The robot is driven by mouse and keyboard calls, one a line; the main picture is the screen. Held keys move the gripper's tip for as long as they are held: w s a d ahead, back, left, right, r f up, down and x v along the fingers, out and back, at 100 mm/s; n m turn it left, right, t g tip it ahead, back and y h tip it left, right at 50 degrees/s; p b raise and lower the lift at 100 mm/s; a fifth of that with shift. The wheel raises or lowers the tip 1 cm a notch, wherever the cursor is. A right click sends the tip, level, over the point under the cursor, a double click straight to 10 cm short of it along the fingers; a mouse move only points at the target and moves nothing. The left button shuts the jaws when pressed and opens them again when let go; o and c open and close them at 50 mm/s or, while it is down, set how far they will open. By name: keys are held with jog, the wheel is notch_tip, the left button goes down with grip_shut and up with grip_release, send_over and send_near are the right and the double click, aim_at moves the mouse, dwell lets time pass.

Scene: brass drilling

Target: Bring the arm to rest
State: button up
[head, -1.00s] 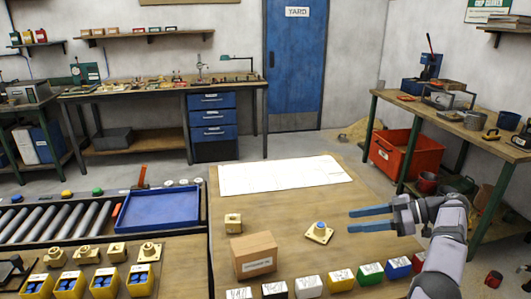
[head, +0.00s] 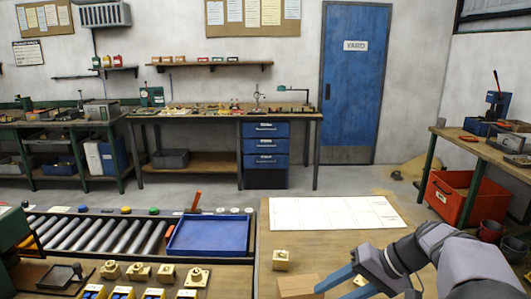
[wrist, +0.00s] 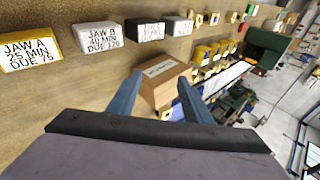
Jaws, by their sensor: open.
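My gripper (head: 333,291) is at the lower right of the head view, over the wooden table (head: 285,262). Its two blue fingers are apart and point down and to the left. A cardboard box (head: 297,285) sits just left of the fingertips, partly cut off by the frame's lower edge. In the wrist view the box (wrist: 166,84) shows between and beyond the open fingers; I cannot tell whether they touch it. Nothing is seen gripped.
A white sheet (head: 335,212) lies flat behind my gripper. A brass-coloured block (head: 281,259) stands left of it. A blue tray (head: 208,235) and a roller conveyor (head: 95,234) are further left. Labelled blocks, including a yellow one (wrist: 30,50), line the table in the wrist view.

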jog(key=s+a, duration=0.1)
jog(key=s, duration=0.2)
jog(key=s+a+f+m+g+h+p, duration=0.1)
jog(key=s+a, duration=0.1)
jog(key=s, duration=0.1)
jog(key=s+a+f+h+p, duration=0.1)
jog(key=s, duration=0.2)
jog(key=shift+s+a+f+m+g, duration=0.2)
jog(key=shift+a+m+g, duration=0.1)
jog(key=shift+m, duration=0.1)
jog(key=s+d+f+n+h+p, duration=0.1)
jog(key=s+f+h+p, duration=0.1)
jog(key=s, duration=0.3)
jog(key=s+d+f+n+g+h+p, duration=0.1)
jog(key=s+d+f+n+h+p, duration=0.1)
jog(key=s+h, duration=0.2)
jog(key=shift+s+f+n+p, duration=0.3)
jog(key=shift+s+p, duration=0.1)
jog(key=shift+s, duration=0.45)
